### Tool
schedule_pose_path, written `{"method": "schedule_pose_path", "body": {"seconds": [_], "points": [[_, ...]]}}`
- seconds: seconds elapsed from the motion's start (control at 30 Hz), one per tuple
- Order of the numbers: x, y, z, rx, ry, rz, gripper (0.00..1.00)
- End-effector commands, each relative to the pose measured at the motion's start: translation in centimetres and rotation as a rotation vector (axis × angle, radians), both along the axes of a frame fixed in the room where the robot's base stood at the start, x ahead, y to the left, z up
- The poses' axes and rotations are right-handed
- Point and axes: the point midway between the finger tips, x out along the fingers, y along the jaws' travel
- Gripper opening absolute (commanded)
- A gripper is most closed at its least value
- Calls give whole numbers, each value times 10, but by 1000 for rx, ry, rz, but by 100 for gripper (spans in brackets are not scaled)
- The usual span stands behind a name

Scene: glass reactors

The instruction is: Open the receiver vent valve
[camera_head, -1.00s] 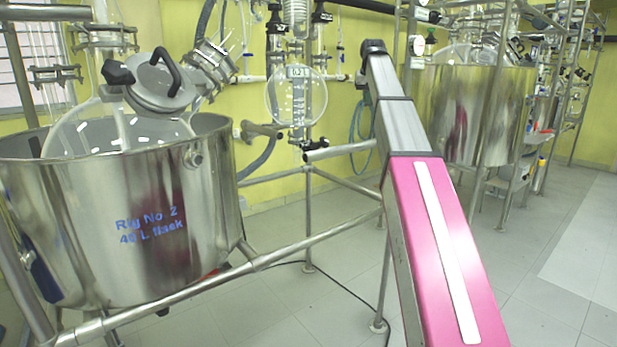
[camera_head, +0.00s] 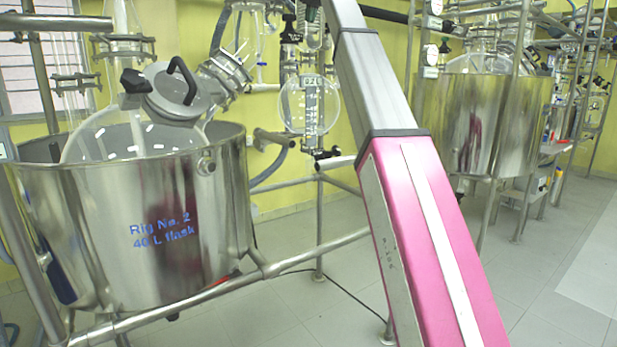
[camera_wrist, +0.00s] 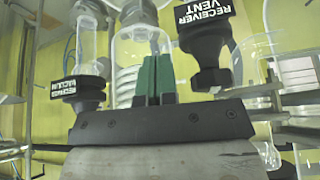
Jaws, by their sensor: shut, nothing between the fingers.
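The receiver vent valve (camera_wrist: 207,62) shows in the wrist view at upper right, with a black body and a black tag reading RECEIVER VENT (camera_wrist: 203,20). My gripper (camera_wrist: 155,72) is at the middle of the wrist view. Its green fingers are together with nothing between them, to the left of the vent valve and apart from it in the picture. Another black valve with a RECEIVER VACUUM tag (camera_wrist: 77,88) is at left. In the head view my arm runs up out of the frame, so my gripper is not seen there.
Clear glass (camera_wrist: 136,60) stands behind my fingers. In the head view a round glass receiver (camera_head: 308,105) hangs left of my arm. A steel vessel marked Rig No. 2 (camera_head: 130,225) fills the left. Metal frame rails (camera_head: 315,254) cross the middle. Floor at right is clear.

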Motion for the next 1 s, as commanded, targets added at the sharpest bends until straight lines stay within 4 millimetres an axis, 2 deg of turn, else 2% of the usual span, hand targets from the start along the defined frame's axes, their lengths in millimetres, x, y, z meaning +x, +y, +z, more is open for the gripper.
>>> {"method": "schedule_pose_path", "body": {"seconds": [0.03,0.2,0.43,0.67,1.0], "points": [[-1,9,17,1,-5,21,0],[-11,32,55,2,-17,78,0],[-22,48,84,4,-26,124,0],[-25,52,86,4,-28,133,0],[-25,51,55,4,-27,132,0]]}}
